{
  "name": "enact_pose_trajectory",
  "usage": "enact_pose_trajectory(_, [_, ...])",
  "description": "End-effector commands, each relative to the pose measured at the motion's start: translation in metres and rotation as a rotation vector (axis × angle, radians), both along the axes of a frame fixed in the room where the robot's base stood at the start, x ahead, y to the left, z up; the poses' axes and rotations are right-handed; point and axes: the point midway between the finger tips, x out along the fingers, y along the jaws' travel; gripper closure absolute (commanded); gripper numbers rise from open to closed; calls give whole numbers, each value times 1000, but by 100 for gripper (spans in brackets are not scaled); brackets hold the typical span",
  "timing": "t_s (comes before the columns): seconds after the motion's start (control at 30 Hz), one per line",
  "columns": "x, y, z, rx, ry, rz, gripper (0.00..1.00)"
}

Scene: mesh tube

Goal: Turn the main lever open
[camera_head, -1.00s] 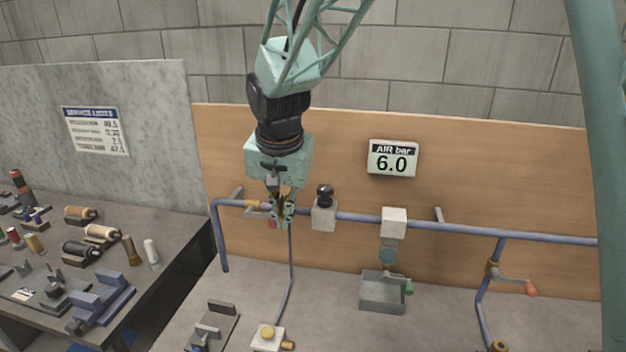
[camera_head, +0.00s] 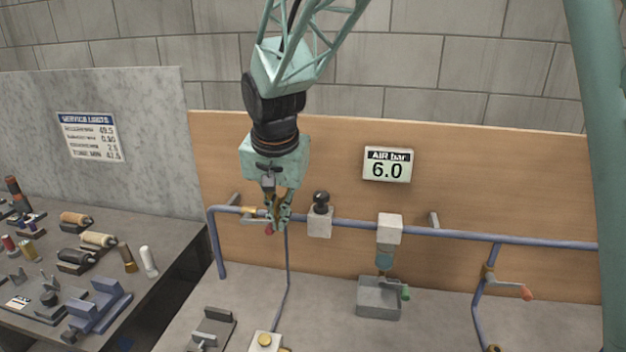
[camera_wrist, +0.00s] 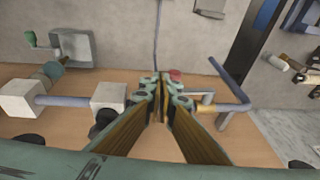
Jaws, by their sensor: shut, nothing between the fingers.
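The main lever's red tip (camera_head: 269,229) shows just left of and partly behind my gripper (camera_head: 279,222), on the brass valve (camera_head: 254,211) at the left end of the blue pipe. In the wrist view the red tip (camera_wrist: 176,73) lies just beyond and right of my gripper's fingertips (camera_wrist: 160,80). The brass valve (camera_wrist: 204,109) is to their right, with a grey lever arm near it. My fingers are together and hold nothing. I cannot tell whether they touch the lever. Part of the lever is hidden by my gripper.
The blue pipe (camera_head: 450,232) runs right past a black-knobbed block (camera_head: 320,215) and a filter above a grey tray (camera_head: 378,300). Another red-tipped lever (camera_head: 525,292) is at the right. A cluttered bench (camera_head: 130,240) stands left.

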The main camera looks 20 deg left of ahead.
Motion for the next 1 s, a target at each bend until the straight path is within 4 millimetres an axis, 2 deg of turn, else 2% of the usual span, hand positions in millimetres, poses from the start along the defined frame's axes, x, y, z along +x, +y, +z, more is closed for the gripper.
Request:
enact_pose_trajectory(0.03, [-1, 1, 5, 4, -4, 2, 100])
enact_pose_trajectory(0.57, [-2, 1, 8, 4, -5, 2, 100])
enact_pose_trajectory(0.77, [-5, -1, 21, 5, -5, 3, 100])
enact_pose_trajectory(1.0, [-12, -4, 45, 5, -6, 3, 100])
